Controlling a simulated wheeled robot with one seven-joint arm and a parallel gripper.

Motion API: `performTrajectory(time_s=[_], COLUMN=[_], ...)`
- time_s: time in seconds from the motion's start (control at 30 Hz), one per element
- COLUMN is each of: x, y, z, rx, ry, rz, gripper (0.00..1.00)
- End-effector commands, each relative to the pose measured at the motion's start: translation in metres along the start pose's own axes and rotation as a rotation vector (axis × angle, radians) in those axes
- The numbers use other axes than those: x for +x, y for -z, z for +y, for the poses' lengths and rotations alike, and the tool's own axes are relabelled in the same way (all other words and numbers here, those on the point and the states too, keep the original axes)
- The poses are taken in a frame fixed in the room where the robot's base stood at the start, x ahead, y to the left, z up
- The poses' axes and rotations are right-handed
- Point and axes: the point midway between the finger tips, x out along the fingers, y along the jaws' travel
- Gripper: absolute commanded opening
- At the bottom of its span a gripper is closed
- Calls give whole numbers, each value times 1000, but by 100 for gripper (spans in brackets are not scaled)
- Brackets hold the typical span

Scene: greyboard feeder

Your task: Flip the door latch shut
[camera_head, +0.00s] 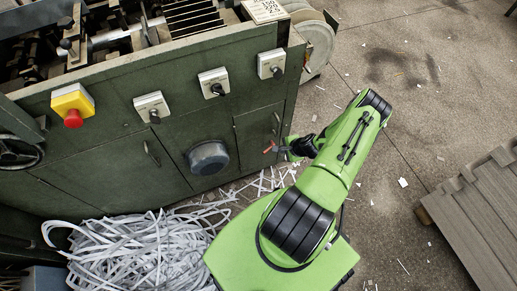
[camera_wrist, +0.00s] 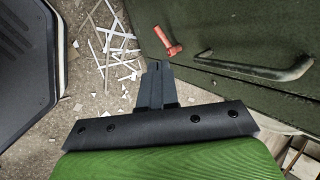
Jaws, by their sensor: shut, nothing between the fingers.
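The door latch (camera_wrist: 168,41) is a small orange-red lever at the edge of a dark green cabinet door (camera_wrist: 235,35). In the wrist view it lies just beyond my fingertips, tilted, with its thicker end toward the door. My gripper (camera_wrist: 157,66) is shut and empty, its dark fingers pointing at the latch with a small gap seen between them. In the head view the latch (camera_head: 270,147) shows at the lower right of the door (camera_head: 256,130), just left of my gripper (camera_head: 284,149). I cannot tell whether they touch.
A curved door handle (camera_wrist: 255,68) sticks out right of my fingers. Shredded paper strips (camera_head: 140,255) are heaped on the floor below. Slatted grey boards (camera_head: 475,215) lie at right; the floor between is mostly clear.

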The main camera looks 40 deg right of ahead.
Motion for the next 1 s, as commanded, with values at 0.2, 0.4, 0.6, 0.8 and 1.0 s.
performTrajectory(time_s=[0.2, 0.4, 0.6, 0.8, 1.0], x=[1, 8, 48, 93, 130], y=[0, 0, 0, 0, 0], z=[2, 2, 4, 4, 4], rx=[12, 8, 7, 7, 8], ry=[3, 1, 1, 1, 0], rz=[1, 0, -2, -1, -1], gripper=[0, 0, 0, 0, 0])
